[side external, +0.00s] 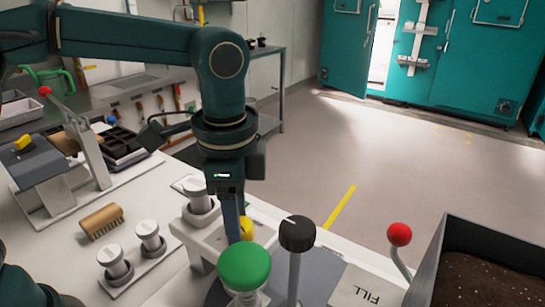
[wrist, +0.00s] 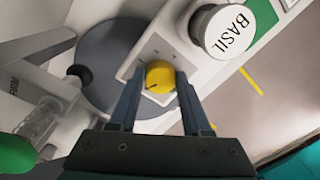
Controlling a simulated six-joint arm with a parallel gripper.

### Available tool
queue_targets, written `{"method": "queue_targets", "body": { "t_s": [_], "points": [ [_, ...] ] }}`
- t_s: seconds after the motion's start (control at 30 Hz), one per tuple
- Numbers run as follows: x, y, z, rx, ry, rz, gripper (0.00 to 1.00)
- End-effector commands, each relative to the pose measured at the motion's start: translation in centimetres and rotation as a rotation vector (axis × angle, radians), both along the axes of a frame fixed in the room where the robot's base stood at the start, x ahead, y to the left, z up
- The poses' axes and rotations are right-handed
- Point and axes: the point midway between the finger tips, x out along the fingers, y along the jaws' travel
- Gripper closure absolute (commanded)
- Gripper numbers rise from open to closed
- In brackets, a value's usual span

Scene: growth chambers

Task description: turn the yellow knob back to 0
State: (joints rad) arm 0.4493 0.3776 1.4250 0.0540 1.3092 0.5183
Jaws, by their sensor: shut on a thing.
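The yellow knob (wrist: 161,76) sits on a pale panel between the two fingers of my gripper (wrist: 159,88) in the wrist view. A short dark mark on its face points to the lower left of that picture. The fingers are shut on the knob from both sides. In the side view the knob (side external: 246,229) shows partly, beside the tips of my gripper (side external: 233,232), which points straight down. The green knob in front hides part of this spot. I cannot read any scale or 0 mark around the yellow knob.
A green mushroom knob (side external: 244,268), a black knob (side external: 297,234) and a red-balled lever (side external: 399,235) stand close by. A soil bin (side external: 437,257) is at the right. A white-capped jar marked BASIL (wrist: 222,31) is near my gripper. A brush (side external: 101,221) lies left.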

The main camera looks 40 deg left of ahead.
Motion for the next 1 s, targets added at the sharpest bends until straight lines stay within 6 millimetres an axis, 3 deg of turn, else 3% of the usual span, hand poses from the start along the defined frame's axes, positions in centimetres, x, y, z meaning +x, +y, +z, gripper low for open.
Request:
{"method": "queue_targets", "body": {
  "t_s": [0.5, 1.0],
  "points": [
    [0.0, -0.12, 0.13, -0.002, -0.003, 0.343, 1.0],
    [0.0, -0.13, 0.13, -0.002, -0.003, 0.41, 1.0]
  ]
}}
